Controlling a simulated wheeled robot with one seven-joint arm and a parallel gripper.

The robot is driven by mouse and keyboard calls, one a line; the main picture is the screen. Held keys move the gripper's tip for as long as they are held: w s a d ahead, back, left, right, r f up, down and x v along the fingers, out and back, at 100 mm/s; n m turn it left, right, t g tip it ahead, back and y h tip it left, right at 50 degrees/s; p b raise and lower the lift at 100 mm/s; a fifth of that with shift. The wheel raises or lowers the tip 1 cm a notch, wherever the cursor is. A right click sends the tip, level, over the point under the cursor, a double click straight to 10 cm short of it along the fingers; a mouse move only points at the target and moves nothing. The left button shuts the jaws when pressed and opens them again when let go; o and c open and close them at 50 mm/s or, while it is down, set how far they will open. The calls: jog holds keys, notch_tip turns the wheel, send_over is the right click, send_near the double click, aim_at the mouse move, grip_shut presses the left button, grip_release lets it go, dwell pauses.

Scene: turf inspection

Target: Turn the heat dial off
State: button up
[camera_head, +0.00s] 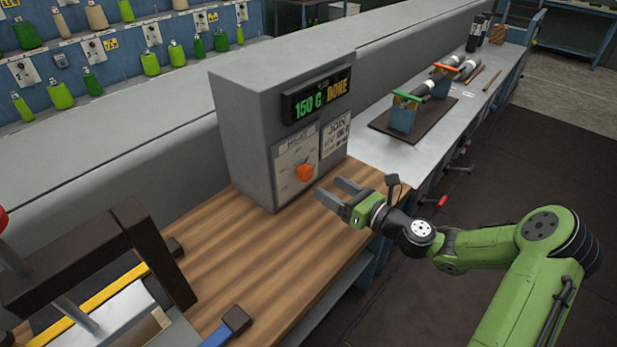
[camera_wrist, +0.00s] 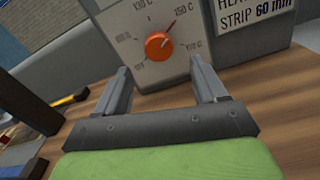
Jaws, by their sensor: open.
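The heat dial is an orange knob (camera_head: 304,173) on a pale scale plate, on the front of a grey control box (camera_head: 246,150). The box's display (camera_head: 316,101) reads 150 C and DONE. In the wrist view the dial (camera_wrist: 158,46) shows between and beyond my fingers, with its pointer up and to the right, toward the 150 C mark. My gripper (camera_head: 335,196) is open and empty, in front of the box and to the right of the dial in the head view. The fingers (camera_wrist: 163,78) point toward the panel and appear apart from the knob.
The box stands on a wooden bench top (camera_head: 215,255). A dark frame (camera_head: 135,245) and a blue-handled tool (camera_head: 229,326) are at the left and front. A dark board with blue supports (camera_head: 405,118) sits on the grey counter behind. Wood in front of the box is clear.

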aim_at(309, 176)
jog(key=b+x, duration=0.1)
jog(key=x, duration=0.7)
jog(key=shift+a, duration=0.15)
jog(key=c, duration=1)
